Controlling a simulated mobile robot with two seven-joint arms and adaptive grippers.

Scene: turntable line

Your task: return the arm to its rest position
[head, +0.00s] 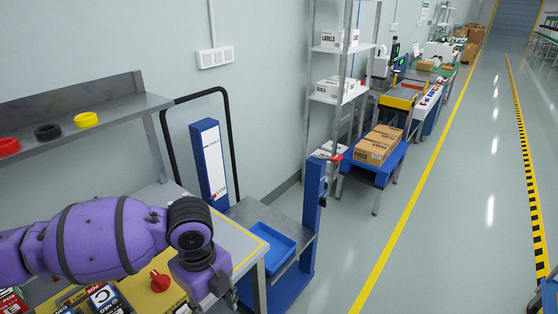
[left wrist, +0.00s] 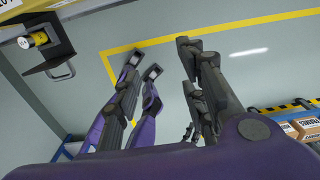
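My left arm, purple with black bands, comes in from the left in the head view and reaches across the worktable (head: 238,240). My left gripper (head: 222,292) points down at the table's front right corner, partly cut by the bottom edge. In the left wrist view my left gripper (left wrist: 166,58) has its dark fingers spread, with grey floor between them and nothing held. My right gripper does not show clearly in either view.
A red knob (head: 159,281) and several small boxes (head: 103,298) lie near my arm. A blue tray (head: 267,248) sits on a cart to the right. A shelf (head: 75,122) holds red, black and yellow rings. The aisle floor at right is clear.

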